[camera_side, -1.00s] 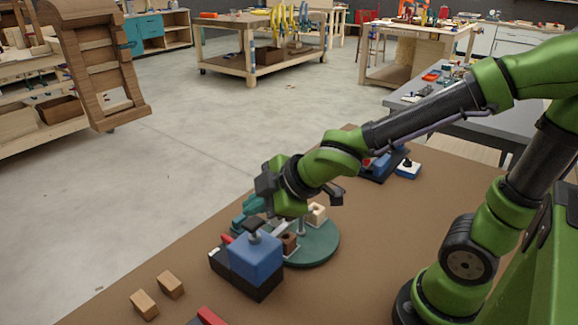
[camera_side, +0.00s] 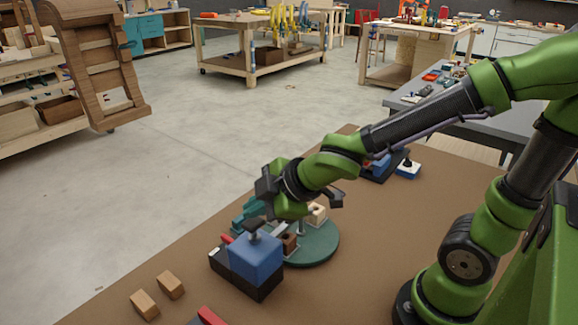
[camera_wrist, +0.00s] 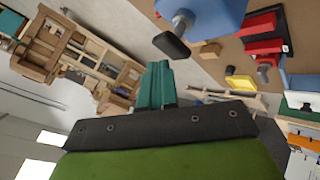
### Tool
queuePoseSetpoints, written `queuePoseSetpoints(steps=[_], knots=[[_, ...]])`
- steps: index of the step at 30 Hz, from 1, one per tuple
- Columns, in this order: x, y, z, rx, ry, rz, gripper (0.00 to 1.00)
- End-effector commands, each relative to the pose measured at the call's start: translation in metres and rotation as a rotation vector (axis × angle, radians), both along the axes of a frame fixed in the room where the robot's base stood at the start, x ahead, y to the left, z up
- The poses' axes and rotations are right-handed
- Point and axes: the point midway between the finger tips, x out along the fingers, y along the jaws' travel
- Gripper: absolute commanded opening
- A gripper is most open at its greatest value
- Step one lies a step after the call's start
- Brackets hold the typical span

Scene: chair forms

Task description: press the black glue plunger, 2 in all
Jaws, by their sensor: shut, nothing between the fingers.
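The black glue plunger (camera_side: 254,223) stands on top of the blue block (camera_side: 256,259), which sits on a black base. In the wrist view the plunger's black cap (camera_wrist: 171,45) stands out on a grey stem from the blue block (camera_wrist: 212,14). My gripper (camera_side: 246,212) is shut and empty, its teal fingers pointing down to the left, just behind the plunger. In the wrist view my closed fingers (camera_wrist: 155,82) are beside the cap, with a small gap in the picture. I cannot tell the true distance between them.
A green round plate (camera_side: 318,245) with small wooden blocks and a metal post is right behind the blue block. Two wooden blocks (camera_side: 158,294) lie at front left. A red part (camera_side: 209,317) is at the front edge. The table's right side is mostly clear.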

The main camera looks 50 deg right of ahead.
Motion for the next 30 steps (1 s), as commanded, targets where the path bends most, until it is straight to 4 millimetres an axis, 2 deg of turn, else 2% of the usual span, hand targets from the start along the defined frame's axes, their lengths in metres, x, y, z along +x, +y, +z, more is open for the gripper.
queuePoseSetpoints(steps=[30], knots=[[0.0005, -0.0006, -0.0098, -0.002, -0.003, -0.003, 0.0]])
